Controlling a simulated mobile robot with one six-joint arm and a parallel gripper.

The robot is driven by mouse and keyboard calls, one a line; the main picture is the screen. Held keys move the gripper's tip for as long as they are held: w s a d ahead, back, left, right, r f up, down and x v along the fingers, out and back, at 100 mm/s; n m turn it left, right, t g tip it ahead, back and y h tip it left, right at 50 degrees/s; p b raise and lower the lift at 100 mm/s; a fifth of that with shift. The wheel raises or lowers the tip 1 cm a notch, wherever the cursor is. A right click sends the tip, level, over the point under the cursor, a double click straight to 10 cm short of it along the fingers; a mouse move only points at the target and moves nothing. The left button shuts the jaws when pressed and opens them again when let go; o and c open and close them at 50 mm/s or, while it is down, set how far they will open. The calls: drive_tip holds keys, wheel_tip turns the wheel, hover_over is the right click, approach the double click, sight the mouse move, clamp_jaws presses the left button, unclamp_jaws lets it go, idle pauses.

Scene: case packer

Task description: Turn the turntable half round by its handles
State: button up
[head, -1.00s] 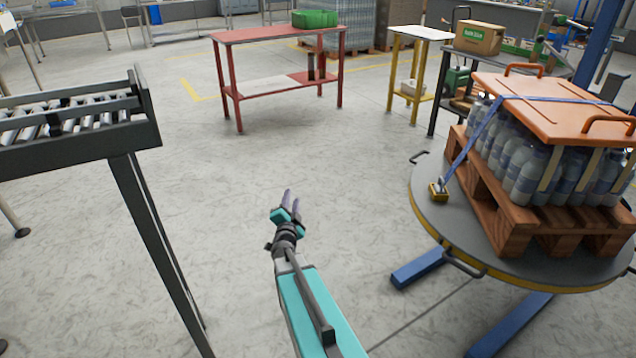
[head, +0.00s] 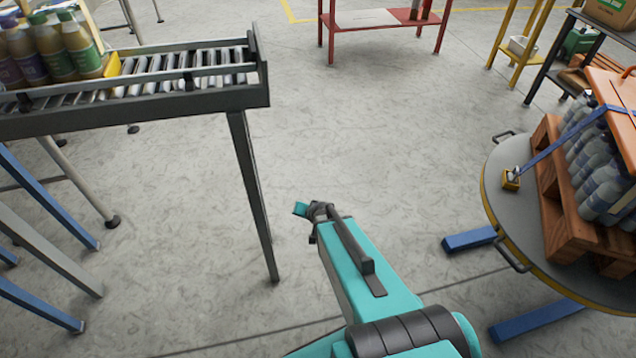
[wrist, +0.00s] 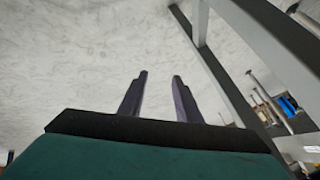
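The turntable (head: 497,195) is a round grey disc with a yellow rim, at the right of the head view and cut off by its edge. One dark handle (head: 513,256) sticks out at its near left rim, another (head: 503,136) at its far left rim. A wooden pallet (head: 560,200) with strapped bottles (head: 598,185) stands on it. My gripper (wrist: 160,76) shows two dark fingers apart with nothing between them in the wrist view. In the head view it is well left of the turntable, over bare floor, its fingers mostly hidden.
A roller conveyor (head: 190,98) with bottles (head: 62,50) stands at the left, its leg (head: 252,190) close to my gripper; a grey frame also crosses the wrist view (wrist: 262,50). A red table (head: 385,22) is at the back. Blue turntable feet (head: 468,240) lie on the floor. The middle floor is clear.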

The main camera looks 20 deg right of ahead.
drive_tip(key=s+a+r+n+g+y+p, duration=0.1)
drive_tip(key=s+a+n+g+p, duration=0.2)
drive_tip(key=s, duration=0.5)
drive_tip(key=s+a+r+n+g+y+p, duration=0.1)
drive_tip(key=s+a+g+p, duration=0.2)
drive_tip(key=s+a+p, duration=0.45)
drive_tip(key=s+r+n+g+h+p, duration=0.1)
drive_tip(key=s+r+n+g+p, duration=0.1)
drive_tip(key=s, duration=0.7)
drive_tip(key=s+r+n+g+p, duration=0.1)
drive_tip(key=s+r+g+p, duration=0.2)
drive_tip(key=s, duration=0.7)
drive_tip(key=shift+s+r+n+g+h, duration=0.15)
drive_tip(key=shift+r+n+g+h, duration=0.25)
drive_tip(key=shift+r+g, duration=0.5)
drive_tip(key=shift+d, duration=0.15)
